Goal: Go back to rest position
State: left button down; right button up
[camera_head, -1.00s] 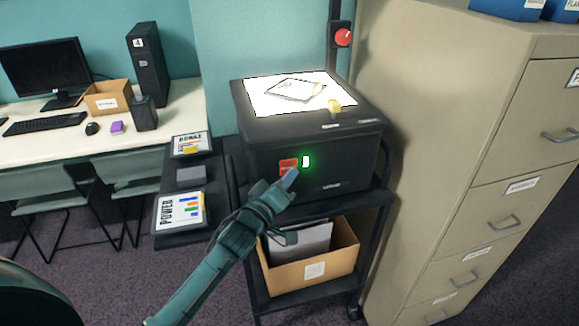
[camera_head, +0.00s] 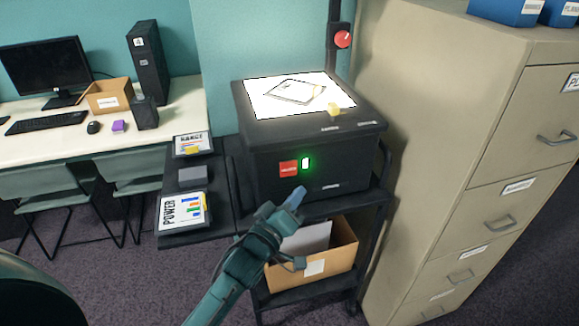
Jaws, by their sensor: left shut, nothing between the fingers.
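My left gripper (camera_head: 296,196) is shut and empty, with its bluish tip in front of the lower front face of the black overhead projector (camera_head: 262,170). The tip is below the red label (camera_head: 289,168) and the glowing green switch (camera_head: 306,163); I cannot tell how far it stands from the face. The projector's top plate (camera_head: 260,100) is lit white, with a drawn sheet and a small yellow block (camera_head: 334,109) at its edge. My right gripper is out of view.
The projector stands on a black cart with a cardboard box (camera_head: 340,262) on its lower shelf. A beige filing cabinet (camera_head: 450,150) stands close at the right. A side shelf (camera_head: 185,238) holds cards at the left, near a desk (camera_head: 60,130).

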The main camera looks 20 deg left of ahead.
pick_arm(q)
jog(key=shift+s, duration=0.1)
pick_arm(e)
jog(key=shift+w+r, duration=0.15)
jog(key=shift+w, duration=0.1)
